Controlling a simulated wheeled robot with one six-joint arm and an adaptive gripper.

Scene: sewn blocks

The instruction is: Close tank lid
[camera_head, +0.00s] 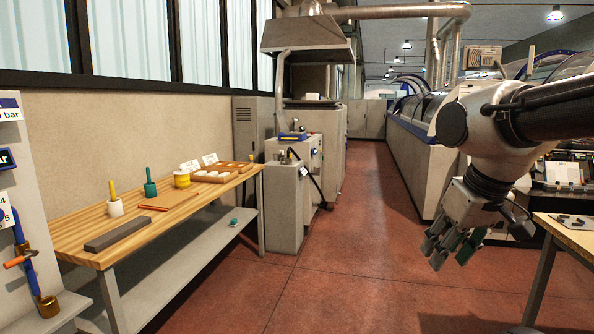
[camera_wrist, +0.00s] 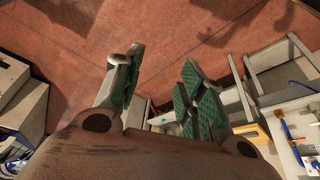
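My gripper (camera_head: 447,247) hangs in the air at the right of the head view, over the red floor. No tank lid can be made out with certainty. A grey machine cabinet (camera_head: 284,209) stands beyond the left bench, with a dark slanted bar (camera_head: 318,186) at its right side. I cannot tell whether it holds a tank or a lid. My gripper is well apart from it.
A wooden bench (camera_head: 165,222) with blocks and pots runs along the left wall. A metal hood (camera_head: 307,36) hangs farther back. A small table (camera_head: 560,233) stands at the right, under my arm. The red floor (camera_head: 350,262) between is clear.

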